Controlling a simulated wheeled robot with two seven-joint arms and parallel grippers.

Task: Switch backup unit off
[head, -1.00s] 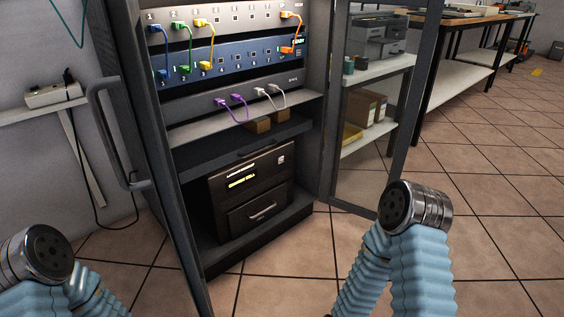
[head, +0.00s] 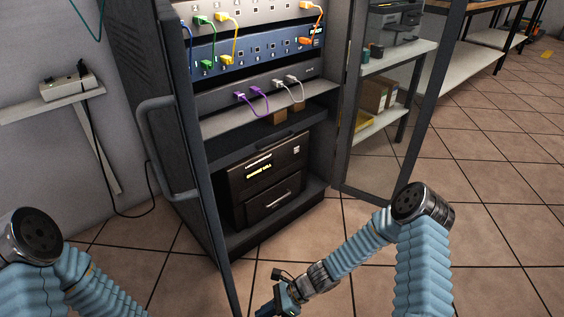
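A dark box-shaped unit (head: 265,171) with a small lit yellow display and a white label sits at the bottom of the open rack; it looks like the backup unit. A drawer-like front with a silver handle (head: 282,196) is below the display. I cannot make out a switch on it. My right gripper (head: 277,299) is low in front of the rack, over the floor, apart from the unit and partly cut off by the bottom edge. Its fingers are too unclear to tell open from shut. My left arm shows at lower left, but its gripper is out of view.
Cables plug into panels (head: 262,43) above. The rack's near door edge with its handle (head: 165,150) stands left of the opening; a glass door (head: 385,150) stands open at right. A power strip (head: 70,87) sits on a wall shelf. Floor in front is clear.

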